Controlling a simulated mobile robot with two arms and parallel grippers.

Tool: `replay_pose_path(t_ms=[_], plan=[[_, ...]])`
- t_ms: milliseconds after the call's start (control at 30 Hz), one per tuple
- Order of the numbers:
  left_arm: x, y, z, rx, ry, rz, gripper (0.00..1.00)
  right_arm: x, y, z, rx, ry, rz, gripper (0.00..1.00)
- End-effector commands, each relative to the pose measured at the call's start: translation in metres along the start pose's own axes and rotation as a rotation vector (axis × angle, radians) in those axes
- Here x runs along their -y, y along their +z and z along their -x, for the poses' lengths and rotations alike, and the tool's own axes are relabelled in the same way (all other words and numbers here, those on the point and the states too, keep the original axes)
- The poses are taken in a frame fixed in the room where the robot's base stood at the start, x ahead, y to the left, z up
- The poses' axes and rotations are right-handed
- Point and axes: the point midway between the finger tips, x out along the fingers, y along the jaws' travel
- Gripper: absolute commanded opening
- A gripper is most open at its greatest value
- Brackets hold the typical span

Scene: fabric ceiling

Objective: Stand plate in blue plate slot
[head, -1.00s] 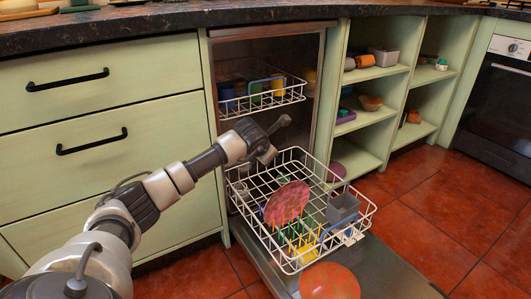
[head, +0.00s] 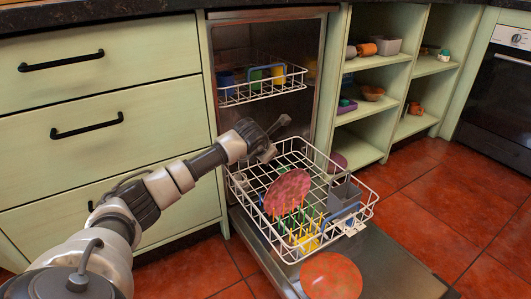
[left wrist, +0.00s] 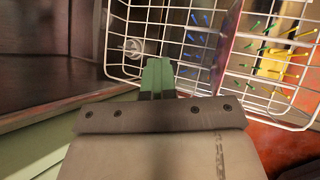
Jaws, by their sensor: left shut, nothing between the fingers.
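A round mottled pink-red plate (head: 287,192) stands tilted among the coloured pegs of the lower dishwasher rack (head: 357,222). In the left wrist view the plate (left wrist: 229,45) shows nearly edge-on, with blue pegs (left wrist: 196,42) on its left and green pegs (left wrist: 262,48) and yellow pegs on its right. I cannot tell whether it rests fully in the blue slot. My left gripper (head: 279,126) is above the rack's back left part, apart from the plate. Its fingers (left wrist: 158,65) are shut and empty. My right gripper is out of view.
A second red-orange round piece (head: 330,276) is at the front over the open dishwasher door (head: 395,270). A grey basket (head: 344,193) sits at the rack's right. The upper rack (head: 262,92) holds cups. Drawers (head: 100,130) flank the left, open shelves (head: 375,100) the right.

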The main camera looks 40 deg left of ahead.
Motion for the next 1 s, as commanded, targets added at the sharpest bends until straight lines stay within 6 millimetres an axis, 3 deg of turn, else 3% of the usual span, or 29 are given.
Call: replay_pose_path(t_ms=[400,600,867,1000], plan=[[0.000,0.000,0.000,0.000,0.000,0.000,0.00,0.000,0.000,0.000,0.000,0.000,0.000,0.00],[0.000,0.000,0.000,0.000,0.000,0.000,0.27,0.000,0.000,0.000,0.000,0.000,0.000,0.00],[0.000,0.000,0.001,-0.001,0.000,0.000,0.27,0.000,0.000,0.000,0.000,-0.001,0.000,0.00],[-0.002,0.001,0.012,0.000,0.001,-0.002,0.27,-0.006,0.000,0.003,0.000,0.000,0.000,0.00]])
